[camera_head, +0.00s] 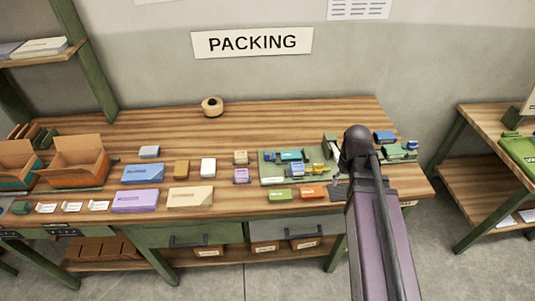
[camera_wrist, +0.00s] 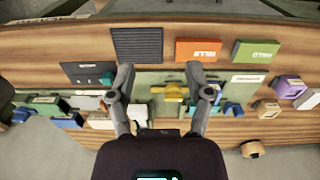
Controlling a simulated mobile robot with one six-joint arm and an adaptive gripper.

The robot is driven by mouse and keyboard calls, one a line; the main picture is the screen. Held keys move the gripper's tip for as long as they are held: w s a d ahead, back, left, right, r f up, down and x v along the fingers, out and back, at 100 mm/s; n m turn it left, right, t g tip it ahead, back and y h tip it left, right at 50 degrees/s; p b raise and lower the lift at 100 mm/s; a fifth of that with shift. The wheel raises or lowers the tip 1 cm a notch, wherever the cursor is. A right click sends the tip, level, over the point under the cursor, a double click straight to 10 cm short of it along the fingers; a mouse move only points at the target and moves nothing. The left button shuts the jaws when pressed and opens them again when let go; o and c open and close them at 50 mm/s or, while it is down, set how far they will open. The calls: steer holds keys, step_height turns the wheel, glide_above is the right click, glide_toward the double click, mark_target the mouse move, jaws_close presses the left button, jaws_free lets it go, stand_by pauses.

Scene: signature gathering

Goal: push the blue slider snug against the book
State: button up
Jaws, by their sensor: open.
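My gripper (camera_wrist: 160,76) is open in the wrist view, its two fingers apart above the workbench. A small yellow piece (camera_wrist: 173,91) shows between the fingers, with no visible grip on it. A small blue piece (camera_head: 295,170) lies on the pale green tray (camera_head: 271,181) in the head view, beside a teal block (camera_head: 291,156). A blue piece (camera_wrist: 232,108) also shows right of the fingers in the wrist view. I cannot tell which blue piece is the slider, nor which item is its book. My arm hides part of the bench and my fingertips in the head view.
An orange box (camera_head: 313,192) and a green box (camera_head: 279,195) lie in front of the tray. A dark ridged pad (camera_wrist: 136,44) is near the bench edge. Blue and green pieces (camera_head: 398,152) stand at the bench's right end. A tape roll (camera_head: 212,107) is at the back.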

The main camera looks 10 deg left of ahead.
steer(key=w+a+r+n+p, duration=0.1)
steer(key=w+a+n, duration=0.8)
steer(key=w+a, duration=0.35)
steer(key=r+n, duration=0.1)
steer(key=n, duration=0.7)
glide_above(267, 153)
steer(key=shift+a+p, duration=0.1)
steer(key=shift+p, duration=0.35)
steer(key=shift+f, duration=0.15)
step_height(267, 153, down, 13)
steer(key=b, duration=1.3)
steer(key=shift+f+b, duration=0.2)
steer(key=shift+b, duration=0.2)
jaws_close()
